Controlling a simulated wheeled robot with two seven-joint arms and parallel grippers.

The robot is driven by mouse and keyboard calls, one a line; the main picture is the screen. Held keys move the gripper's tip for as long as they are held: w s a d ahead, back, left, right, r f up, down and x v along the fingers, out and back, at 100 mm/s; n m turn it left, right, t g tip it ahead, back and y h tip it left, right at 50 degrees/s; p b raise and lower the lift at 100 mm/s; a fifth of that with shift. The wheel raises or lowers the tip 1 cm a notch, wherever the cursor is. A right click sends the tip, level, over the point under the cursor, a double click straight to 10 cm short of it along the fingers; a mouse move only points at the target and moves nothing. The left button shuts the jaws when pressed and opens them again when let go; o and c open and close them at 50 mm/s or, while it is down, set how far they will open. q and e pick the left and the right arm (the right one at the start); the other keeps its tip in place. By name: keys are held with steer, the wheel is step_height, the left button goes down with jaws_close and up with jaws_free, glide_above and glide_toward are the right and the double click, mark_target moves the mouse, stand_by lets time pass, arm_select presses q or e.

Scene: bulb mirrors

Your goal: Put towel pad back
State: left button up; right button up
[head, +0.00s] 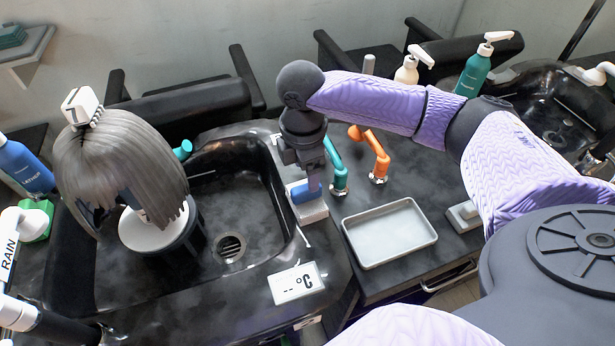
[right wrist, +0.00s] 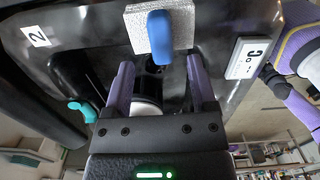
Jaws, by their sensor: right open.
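The towel pad (head: 313,211) is a pale, textured block with a blue handle. It rests on the right rim of the black basin, and it also shows in the right wrist view (right wrist: 136,29), top centre. My right gripper (head: 311,185) points down over it. In the right wrist view its two purple fingers (right wrist: 160,65) stand apart with the blue handle's end at the gap between their tips. I cannot tell whether they touch the handle. My left gripper is not in view.
An empty pale tray (head: 390,234) lies right of the pad on the dark counter. Teal (head: 337,165) and orange (head: 377,155) taps stand behind. A grey-wigged head (head: 120,165) is over the basin (head: 250,205) at left. A temperature display (head: 296,283) is in front.

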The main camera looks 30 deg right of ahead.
mark_target(305, 187)
step_height(305, 187, up, 7)
steer(key=p, duration=0.1)
steer(key=shift+a, duration=0.15)
